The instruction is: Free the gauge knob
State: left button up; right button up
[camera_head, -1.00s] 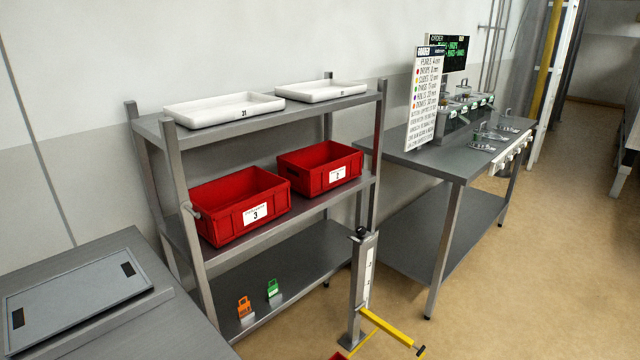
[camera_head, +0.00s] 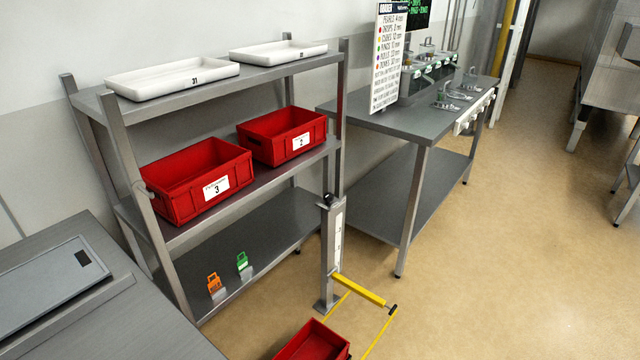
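A gauge post (camera_head: 331,250) stands upright on the floor in front of the shelf rack, with a pale scale strip on its face and a small black knob (camera_head: 328,199) at its top. I cannot tell whether this is the task's gauge knob. A yellow arm (camera_head: 358,289) sticks out from the post to the lower right and ends in a dark grip (camera_head: 393,309). Nothing visibly blocks the post's top, but details are too small to tell. Neither of my grippers is in view.
The rack holds white trays (camera_head: 175,80), red crates (camera_head: 197,183) and orange (camera_head: 214,283) and green (camera_head: 243,262) tags. A red crate (camera_head: 314,341) stands at the floor by yellow lines. A grey bench (camera_head: 95,325) is at left, a worktable (camera_head: 412,132) behind.

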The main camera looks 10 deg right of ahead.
aim_at(328, 197)
jog(key=i+l+z, duration=0.1)
jog(key=i+l, duration=0.75)
jog(key=i, duration=0.2)
jog(key=i+l+z, duration=0.15)
jog(key=i+l, duration=0.25)
jog(key=i, duration=0.15)
